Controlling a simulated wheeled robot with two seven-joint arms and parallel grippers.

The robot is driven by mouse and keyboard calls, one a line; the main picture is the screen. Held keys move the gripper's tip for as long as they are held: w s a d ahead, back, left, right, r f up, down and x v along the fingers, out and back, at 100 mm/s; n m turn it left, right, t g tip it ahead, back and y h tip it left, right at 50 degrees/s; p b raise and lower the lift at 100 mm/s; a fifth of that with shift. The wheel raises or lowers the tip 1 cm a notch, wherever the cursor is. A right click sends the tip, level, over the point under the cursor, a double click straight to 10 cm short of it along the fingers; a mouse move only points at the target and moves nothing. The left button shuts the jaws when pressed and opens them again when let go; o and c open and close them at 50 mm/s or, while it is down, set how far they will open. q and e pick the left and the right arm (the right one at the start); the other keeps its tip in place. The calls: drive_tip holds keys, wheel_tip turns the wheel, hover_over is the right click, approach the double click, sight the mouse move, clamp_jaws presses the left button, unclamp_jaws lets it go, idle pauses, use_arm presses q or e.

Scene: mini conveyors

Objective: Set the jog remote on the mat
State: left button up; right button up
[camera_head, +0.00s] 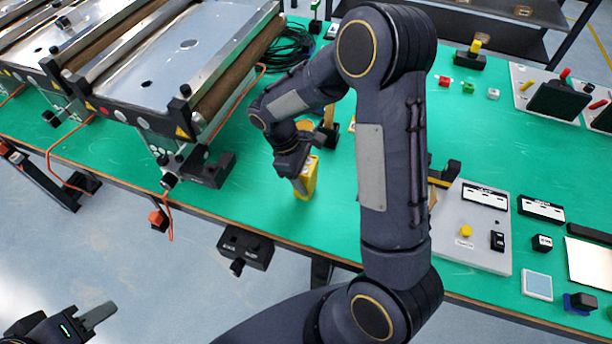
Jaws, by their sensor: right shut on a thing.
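A yellow block-shaped thing (308,178), which looks like the jog remote, stands upright at the front part of the green table surface (300,222). My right gripper (300,177) comes down on it from above and is shut on it. I cannot tell whether its lower end touches the surface. No separate mat is clear; a small pale blue square (537,285) lies at the front right, and the green covering spans the table. My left gripper (95,318) is low at the left, off the table, with one grey finger showing; its opening is unclear.
Mini conveyors (165,80) with steel tops fill the left of the table. A black box (245,247) hangs at the front edge. A grey panel (472,228) with a yellow button lies to the right. Black cable (290,45) is coiled behind.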

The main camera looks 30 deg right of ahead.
drive_tip(key=shift+f, duration=0.45)
drive_tip(key=shift+f, duration=0.2)
drive_tip(key=o, duration=1.1)
